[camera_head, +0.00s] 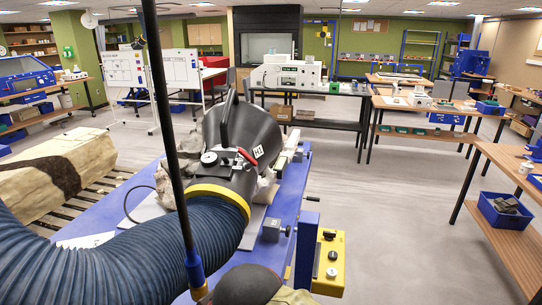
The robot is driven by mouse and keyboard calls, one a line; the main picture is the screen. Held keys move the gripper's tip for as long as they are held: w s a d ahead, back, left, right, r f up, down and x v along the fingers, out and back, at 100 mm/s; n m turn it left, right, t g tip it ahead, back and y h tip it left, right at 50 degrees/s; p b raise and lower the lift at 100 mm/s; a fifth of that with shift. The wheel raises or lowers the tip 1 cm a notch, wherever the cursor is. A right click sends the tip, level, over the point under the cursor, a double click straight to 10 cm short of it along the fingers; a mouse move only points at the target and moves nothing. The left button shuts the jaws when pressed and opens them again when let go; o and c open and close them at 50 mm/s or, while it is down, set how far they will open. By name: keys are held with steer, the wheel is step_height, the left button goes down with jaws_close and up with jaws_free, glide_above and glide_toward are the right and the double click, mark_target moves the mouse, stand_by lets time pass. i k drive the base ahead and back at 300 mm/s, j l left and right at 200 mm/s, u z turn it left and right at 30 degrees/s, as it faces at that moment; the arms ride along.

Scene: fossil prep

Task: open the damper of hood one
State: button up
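A black extraction hood (245,135) stands over the blue bench in the middle of the head view. A yellow collar (222,194) joins it to a thick blue ribbed hose (120,262) running to the lower left. A small red lever (247,157) sits on the hood's upper side, beside a white label too small to read. I cannot tell whether the red lever is the damper handle, or whether the damper is open or shut. My gripper is not in view.
A dark pole with a blue fitting (194,265) crosses in front of the hood. A yellow control box (330,262) is fixed at the front of the blue bench (291,190). A large pale block (55,170) lies on slats at left. Open floor (400,230) lies to the right.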

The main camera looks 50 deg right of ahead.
mark_target(252, 163)
steer(key=l+z, duration=0.1)
steer(key=z, duration=0.25)
steer(key=i+z, duration=0.1)
steer(key=z, duration=0.3)
steer(key=i+l+z, duration=0.1)
steer(key=z, duration=0.25)
